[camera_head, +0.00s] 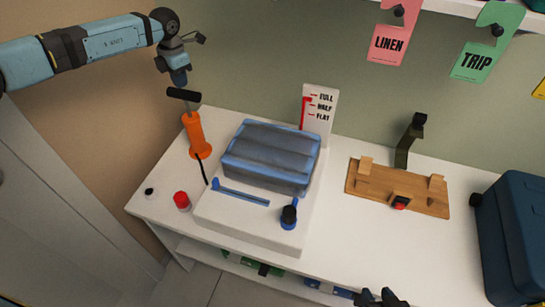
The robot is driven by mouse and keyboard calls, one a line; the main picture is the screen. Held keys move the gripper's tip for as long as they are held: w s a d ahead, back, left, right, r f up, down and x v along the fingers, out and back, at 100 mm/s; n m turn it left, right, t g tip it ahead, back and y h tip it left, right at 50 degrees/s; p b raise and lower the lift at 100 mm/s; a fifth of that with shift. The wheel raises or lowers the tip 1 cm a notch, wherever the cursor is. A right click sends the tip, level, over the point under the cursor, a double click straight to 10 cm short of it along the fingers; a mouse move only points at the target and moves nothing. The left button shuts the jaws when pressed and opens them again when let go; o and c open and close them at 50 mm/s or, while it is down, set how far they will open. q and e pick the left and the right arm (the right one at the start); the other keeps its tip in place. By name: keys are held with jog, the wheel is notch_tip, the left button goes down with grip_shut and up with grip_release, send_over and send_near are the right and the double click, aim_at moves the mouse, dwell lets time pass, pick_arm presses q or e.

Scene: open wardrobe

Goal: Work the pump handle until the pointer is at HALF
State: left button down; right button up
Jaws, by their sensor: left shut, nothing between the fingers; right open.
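An orange hand pump (197,138) stands upright, slightly tilted, at the left of the white table. Its black T-shaped handle (184,94) is at the top of a short rod. My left gripper (180,80) is shut and empty, pointing down just above the handle; I cannot tell if they touch. A white gauge board (320,105) with FULL, HALF and FLAT marks stands behind a grey-blue padded bag (270,155). A red strip (304,112) runs up the board's left side, its top between FULL and HALF. My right gripper (380,298) is open at the bottom edge, partly cut off.
The bag lies on a white base (245,230) with a blue bar and a black-topped blue valve (289,216). A red button (182,200) is at left. A wooden fixture (395,188) and dark blue case (515,235) are at right. LINEN and TRIP tags hang above.

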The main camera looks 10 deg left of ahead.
aim_at(186, 100)
pick_arm(q)
notch_tip(186, 100, down, 5)
jog(key=shift+f+b, duration=0.1)
jog(key=shift+b, duration=0.9)
jog(key=shift+f+b, duration=0.5)
jog(key=shift+f, duration=0.65)
notch_tip(186, 100, up, 8)
jog(key=p, duration=0.5)
jog(key=shift+f, duration=0.1)
jog(key=shift+r+p, duration=0.45)
jog(key=shift+r, duration=0.05)
jog(key=shift+f, duration=0.1)
